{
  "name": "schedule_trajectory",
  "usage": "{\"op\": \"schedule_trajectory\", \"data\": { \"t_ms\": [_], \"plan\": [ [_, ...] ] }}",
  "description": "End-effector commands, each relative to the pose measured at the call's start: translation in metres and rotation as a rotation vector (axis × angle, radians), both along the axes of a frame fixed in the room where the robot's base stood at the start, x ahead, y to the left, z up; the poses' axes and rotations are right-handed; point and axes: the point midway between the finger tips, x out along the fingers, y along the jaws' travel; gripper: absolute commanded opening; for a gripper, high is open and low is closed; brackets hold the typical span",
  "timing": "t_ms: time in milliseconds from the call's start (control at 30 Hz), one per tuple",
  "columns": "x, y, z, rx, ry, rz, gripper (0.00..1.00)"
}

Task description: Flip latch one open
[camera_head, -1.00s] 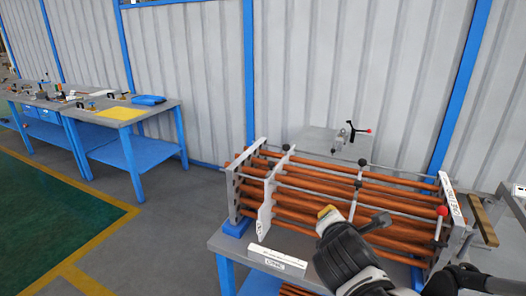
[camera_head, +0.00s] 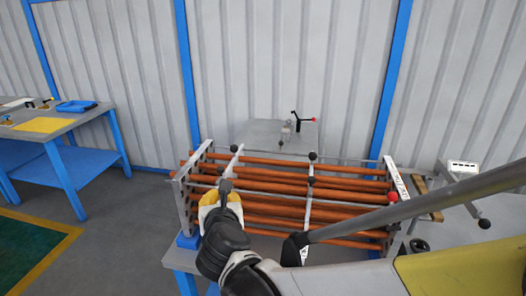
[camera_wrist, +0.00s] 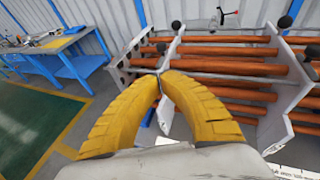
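The flanged shell's tube bundle (camera_head: 270,207), with copper-coloured tubes between pale end plates, lies on a bench. My gripper (camera_head: 225,187) is at its left part, in front of the left white plate. In the wrist view my gripper's two yellow fingers (camera_wrist: 161,73) meet at their tips, beside that white plate (camera_wrist: 170,55). I see nothing clearly held between them. Black ball knobs show at the left plate (camera_head: 233,148) and on the middle plate (camera_head: 313,155). A red knob (camera_head: 392,197) shows at the right. I cannot tell which part is latch one.
A grey panel (camera_head: 262,132) with a red-tipped handle (camera_head: 312,120) stands behind the bundle. A blue workbench (camera_head: 62,150) stands at the left, with open floor (camera_head: 110,225) between. A grey bar (camera_head: 420,205) crosses the right foreground and covers part of the bundle.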

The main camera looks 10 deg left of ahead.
Motion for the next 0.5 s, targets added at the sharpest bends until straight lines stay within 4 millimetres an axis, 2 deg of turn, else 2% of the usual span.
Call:
{"op": "schedule_trajectory", "data": {
  "t_ms": [333, 500],
  "plan": [
    [0.068, 0.021, -0.026, 0.000, 0.000, -0.002, 0.00],
    [0.094, 0.030, -0.028, 0.000, 0.000, -0.002, 0.00]
  ]
}}
